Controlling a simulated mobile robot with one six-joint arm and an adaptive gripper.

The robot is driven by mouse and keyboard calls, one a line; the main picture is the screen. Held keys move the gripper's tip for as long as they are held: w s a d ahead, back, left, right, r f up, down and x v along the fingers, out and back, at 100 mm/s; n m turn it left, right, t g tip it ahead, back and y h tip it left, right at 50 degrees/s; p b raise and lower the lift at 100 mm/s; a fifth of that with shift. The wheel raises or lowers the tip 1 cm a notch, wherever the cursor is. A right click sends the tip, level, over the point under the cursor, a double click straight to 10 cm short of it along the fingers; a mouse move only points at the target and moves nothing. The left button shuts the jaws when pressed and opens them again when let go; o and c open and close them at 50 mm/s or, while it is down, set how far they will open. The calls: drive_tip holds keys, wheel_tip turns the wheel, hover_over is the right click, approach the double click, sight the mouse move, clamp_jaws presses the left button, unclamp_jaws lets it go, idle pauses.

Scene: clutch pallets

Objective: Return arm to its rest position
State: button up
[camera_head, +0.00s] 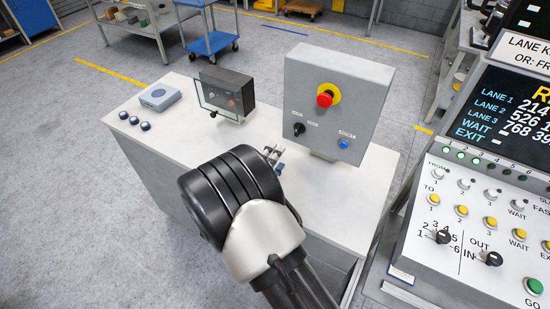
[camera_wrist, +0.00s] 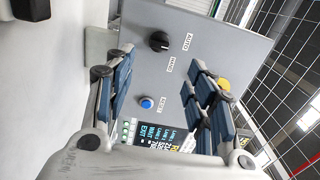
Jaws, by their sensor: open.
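My gripper (camera_wrist: 160,95) is open and empty in the wrist view, its two blue-padded fingers apart. Between and beyond the fingers is the grey control box (camera_wrist: 215,35), with a black selector knob (camera_wrist: 158,41) and a blue reset button (camera_wrist: 147,103). In the head view my arm reaches over the white bench, and my gripper (camera_head: 273,158) shows only in part, just left of and below the control box (camera_head: 350,75). The box has a red emergency button (camera_head: 325,98) on a yellow ring. I cannot tell whether the fingertips touch the box.
The white bench (camera_head: 345,185) also carries a dark box with a clear cover (camera_head: 222,95), a grey-blue device (camera_head: 159,96) and several dark round buttons. A large lane console (camera_head: 480,200) stands close on the right. Open floor (camera_head: 60,200) lies to the left.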

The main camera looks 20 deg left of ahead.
drive_tip(key=w+d+r+m+g+h, duration=0.25)
drive_tip(key=d+r+m+h, duration=0.2)
drive_tip(key=d+m, duration=0.4)
drive_tip(key=w+d+r+m+g+h, duration=0.1)
drive_tip(key=d+r+m+g+h, duration=0.3)
drive_tip(key=d, duration=0.7)
drive_tip(key=s+d+r+m+g+b, duration=0.1)
drive_tip(key=s+d+r+m+g, duration=0.2)
drive_tip(key=d+m, duration=0.4)
drive_tip(key=s+d+r+m+g+b, duration=0.1)
drive_tip(key=s+d+r+m+g, duration=0.1)
drive_tip(key=s+d+m, duration=0.35)
drive_tip(key=s+d+r+m+g+y, duration=0.1)
drive_tip(key=s+d+m+g+y, duration=0.4)
drive_tip(key=s+d+m, duration=0.8)
drive_tip(key=s+a+m+t+y+b, duration=0.1)
drive_tip(key=s+a+m+t+y, duration=0.2)
drive_tip(key=m, duration=1.2)
drive_tip(key=shift+s+a+r+y, duration=0.4)
drive_tip(key=shift+s+a+y, duration=0.65)
drive_tip(key=shift+s+a, duration=0.7)
